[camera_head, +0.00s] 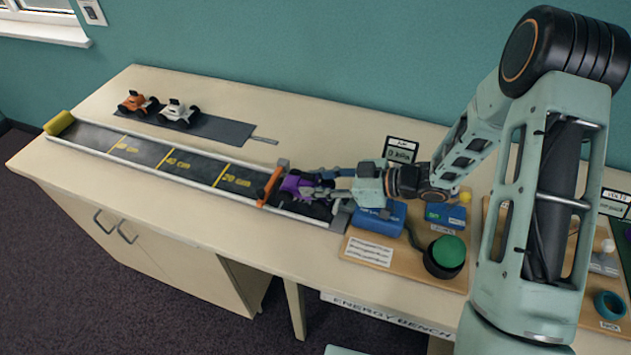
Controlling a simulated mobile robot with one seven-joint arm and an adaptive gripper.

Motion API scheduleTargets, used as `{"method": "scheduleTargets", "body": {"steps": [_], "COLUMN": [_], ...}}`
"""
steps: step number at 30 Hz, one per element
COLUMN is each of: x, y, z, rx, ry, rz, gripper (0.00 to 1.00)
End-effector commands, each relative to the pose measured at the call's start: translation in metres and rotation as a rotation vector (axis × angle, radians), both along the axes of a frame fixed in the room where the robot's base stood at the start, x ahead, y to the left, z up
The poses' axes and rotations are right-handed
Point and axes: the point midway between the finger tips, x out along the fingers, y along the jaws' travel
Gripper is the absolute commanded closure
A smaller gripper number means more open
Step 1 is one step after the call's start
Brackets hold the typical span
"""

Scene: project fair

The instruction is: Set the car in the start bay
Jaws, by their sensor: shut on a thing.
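A purple car (293,184) is at the right end of the dark track, just right of an orange gate (269,187). My gripper (308,184) reaches in from the right and is shut on the car. The track (148,149) has pale side rails and yellow distance lines. The start bay appears to be the short stretch (318,211) between the gate and the track's right end. My gripper partly hides the car and this stretch. I cannot tell whether the car's wheels touch the track.
An orange car (135,102) and a white car (178,112) stand on a dark strip (226,130) behind the track. A yellow roller (59,123) is at the track's far left end. A blue box (377,220) and a green button (448,250) sit on a wooden board to the right.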

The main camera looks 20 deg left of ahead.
Motion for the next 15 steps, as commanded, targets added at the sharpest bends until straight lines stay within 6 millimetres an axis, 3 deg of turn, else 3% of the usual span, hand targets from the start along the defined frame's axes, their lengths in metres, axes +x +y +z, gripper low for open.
{"method": "scheduleTargets", "body": {"steps": [11, 12, 15], "x": [-0.002, -0.002, -0.003], "y": [-0.001, -0.001, -0.001], "z": [-0.014, -0.014, -0.016], "rx": [-0.004, -0.006, -0.007], "ry": [0.005, 0.006, 0.007], "rz": [0.0, 0.0, 0.0], "gripper": [0.99, 0.67, 0.56]}}
